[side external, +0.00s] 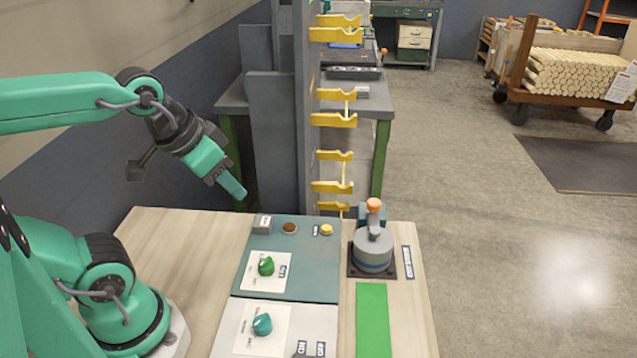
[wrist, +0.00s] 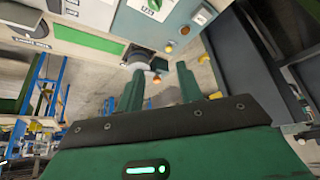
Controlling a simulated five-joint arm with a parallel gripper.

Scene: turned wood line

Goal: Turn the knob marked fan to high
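A green knob (side external: 266,266) sits on a white plate on the teal panel (side external: 315,258), with a small dark label at its right that I cannot read surely. A teal-green knob (side external: 262,324) sits on a white plate on the pale panel nearer the camera. Which one is marked fan is not clear. My gripper (side external: 241,193) is raised above and behind the panels, pointing down to the right, touching neither knob. In the wrist view my gripper (wrist: 157,72) has its two fingers apart with nothing held. A green knob (wrist: 199,18) shows there near the top edge.
A grey round device (side external: 373,250) with an orange-topped part stands right of the panels. Brown (side external: 289,229) and yellow (side external: 326,230) buttons sit on the teal panel's back edge. A grey post with yellow hooks (side external: 336,120) rises behind the table. Bare wood (side external: 185,245) lies left of the panels.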

